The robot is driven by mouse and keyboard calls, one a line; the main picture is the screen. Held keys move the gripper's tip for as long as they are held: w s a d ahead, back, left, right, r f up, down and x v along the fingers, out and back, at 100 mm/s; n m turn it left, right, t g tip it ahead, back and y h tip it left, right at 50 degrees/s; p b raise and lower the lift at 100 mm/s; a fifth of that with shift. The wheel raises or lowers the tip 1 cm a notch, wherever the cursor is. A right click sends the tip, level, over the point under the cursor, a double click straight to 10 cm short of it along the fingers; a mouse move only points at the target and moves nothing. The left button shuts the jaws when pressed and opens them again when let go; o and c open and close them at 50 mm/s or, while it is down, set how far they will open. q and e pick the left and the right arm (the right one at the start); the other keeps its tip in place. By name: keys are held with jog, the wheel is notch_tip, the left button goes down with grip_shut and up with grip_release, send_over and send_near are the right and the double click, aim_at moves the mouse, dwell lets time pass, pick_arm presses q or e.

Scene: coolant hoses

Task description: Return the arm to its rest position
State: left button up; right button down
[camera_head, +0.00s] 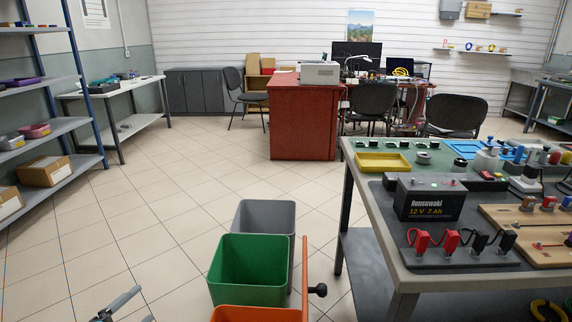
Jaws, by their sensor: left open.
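My left gripper (138,303) shows at the bottom edge, left of the bins, with only its grey finger ends in the picture. It is open with nothing between the fingers, above the tiled floor and apart from everything. The rest of the left arm is out of the picture. My right gripper and arm do not show. I cannot make out any coolant hoses.
A grey bin (264,217), a green bin (248,271) and an orange bin (257,314) stand right of my gripper. A worktable (402,277) at the right carries a battery (430,199) with red and black clips. The tiled floor (150,215) is clear at centre left.

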pick_arm(q)
jog(key=s+a+f+n+g+y, duration=0.4)
jog(key=s+a+f+g, duration=0.1)
jog(key=s+a, duration=0.35)
jog(key=s+a+f+n+g+y, duration=0.3)
jog(key=s+a+f+g+y, duration=0.15)
jog(key=s+a, duration=0.45)
jog(key=s+d+f+n+g+h, duration=0.15)
jog(key=d+f, duration=0.25)
jog(key=d, duration=0.7)
jog(key=s+d+f+n+h, duration=0.3)
jog(key=d+f, duration=0.1)
jog(key=d, duration=0.7)
jog(key=s+d+f+n+h, duration=0.2)
jog(key=d+f+h, duration=0.1)
jog(key=d, duration=0.8)
jog(key=s+a+f+y+p, duration=0.1)
jog(key=s+a+f+p, duration=0.6)
jog(key=s, duration=0.4)
notch_tip(320, 180, down, 2)
jog(key=shift+s+a+f+m+g+p, duration=0.25)
jog(key=shift+s+a+m+g+p, duration=0.1)
jog(key=shift+p, duration=0.45)
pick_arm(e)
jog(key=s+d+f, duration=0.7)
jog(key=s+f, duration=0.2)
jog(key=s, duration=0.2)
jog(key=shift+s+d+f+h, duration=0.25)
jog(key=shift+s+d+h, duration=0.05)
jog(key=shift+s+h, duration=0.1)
